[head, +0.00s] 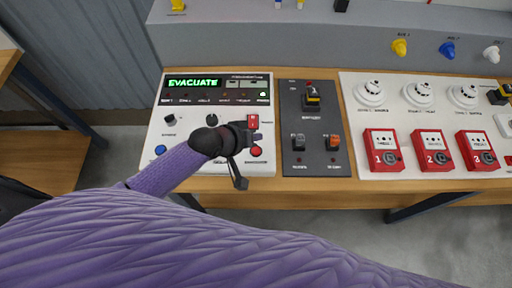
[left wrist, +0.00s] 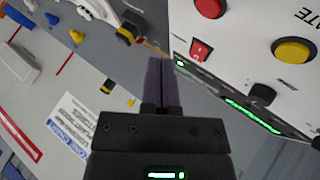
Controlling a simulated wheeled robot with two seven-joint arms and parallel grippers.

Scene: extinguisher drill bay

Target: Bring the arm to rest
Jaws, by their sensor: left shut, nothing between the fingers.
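My left gripper (head: 257,137) is over the right side of the white alarm panel (head: 182,133) in the head view, beside a red square switch (head: 252,121) and above a red round button (head: 256,152). In the left wrist view the two fingers of the gripper (left wrist: 161,62) lie together, shut and empty. The white panel (left wrist: 240,25) stands to their right there, with a lit green strip, a red button (left wrist: 209,8) and a yellow button (left wrist: 291,50). The head view's display (head: 193,83) reads EVACUATE. My right gripper is in neither view.
A dark panel (head: 315,160) with several switches sits right of the white one. Further right a white board (head: 432,163) carries round detectors (head: 370,94) and red call points (head: 383,150). A grey ledge (head: 270,50) with coloured knobs runs behind. Grey floor (head: 300,222) shows in front of the bench.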

